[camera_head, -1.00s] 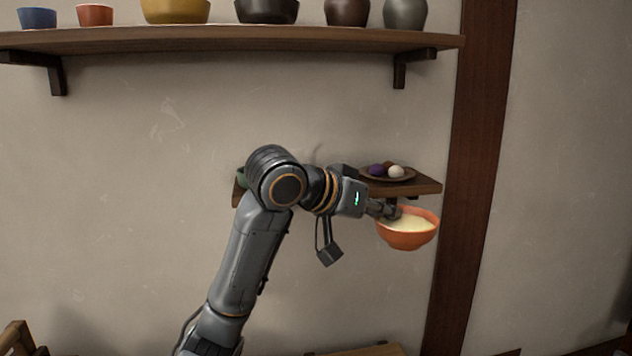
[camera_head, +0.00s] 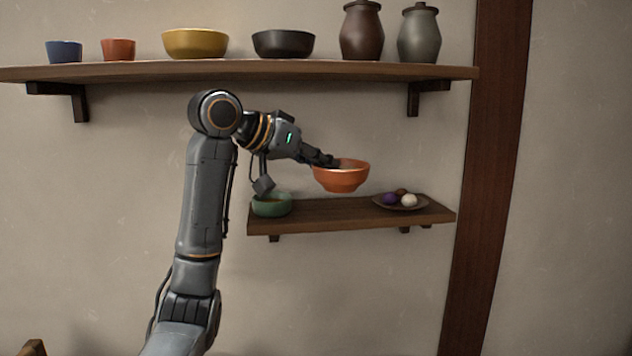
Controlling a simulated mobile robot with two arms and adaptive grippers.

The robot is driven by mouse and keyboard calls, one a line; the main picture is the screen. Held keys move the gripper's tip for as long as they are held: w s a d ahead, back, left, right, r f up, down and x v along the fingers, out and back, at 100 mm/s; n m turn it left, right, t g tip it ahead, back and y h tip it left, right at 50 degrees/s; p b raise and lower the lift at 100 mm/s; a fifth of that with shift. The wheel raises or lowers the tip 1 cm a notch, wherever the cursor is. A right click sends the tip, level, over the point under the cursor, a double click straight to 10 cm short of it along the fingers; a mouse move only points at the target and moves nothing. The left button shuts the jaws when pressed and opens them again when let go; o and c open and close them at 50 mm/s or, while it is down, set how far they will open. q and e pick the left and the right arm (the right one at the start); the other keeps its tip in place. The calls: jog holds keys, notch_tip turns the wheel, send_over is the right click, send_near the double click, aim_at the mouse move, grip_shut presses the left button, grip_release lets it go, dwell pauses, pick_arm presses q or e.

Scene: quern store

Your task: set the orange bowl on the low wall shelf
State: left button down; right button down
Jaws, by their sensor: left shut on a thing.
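The orange bowl (camera_head: 342,179) is held in the air above the low wall shelf (camera_head: 340,218), over its middle, with a gap between the bowl and the board. It looks close to level. My left gripper (camera_head: 328,163) is shut on the bowl's left rim, its fingertips partly hidden at the rim. The inside of the bowl hardly shows from here. My right gripper is not in the view.
A green bowl (camera_head: 271,205) stands at the shelf's left end. A plate (camera_head: 400,205) with small dark and white balls sits towards its right end. A long upper shelf (camera_head: 240,71) carries bowls and lidded jars. A wooden post (camera_head: 490,180) stands at the right.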

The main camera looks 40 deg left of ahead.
pick_arm(q)
jog(key=w+a+p, duration=0.1)
jog(key=w+a, duration=0.1)
jog(key=w+a+f, duration=0.1)
jog(key=w+a, duration=0.1)
jog(key=w+a+f+p, duration=0.1)
jog(key=w+a, duration=0.1)
jog(key=a, duration=0.1)
jog(key=shift+a+p, duration=0.1)
jog(key=shift+p, duration=0.25)
jog(key=shift+s+f, duration=0.1)
jog(key=shift+f, duration=2.1)
jog(key=shift+f+p, duration=0.15)
jog(key=shift+p, duration=0.35)
jog(key=shift+a+f, duration=0.1)
jog(key=shift+f, duration=0.1)
jog(key=c, duration=1.4)
grip_release()
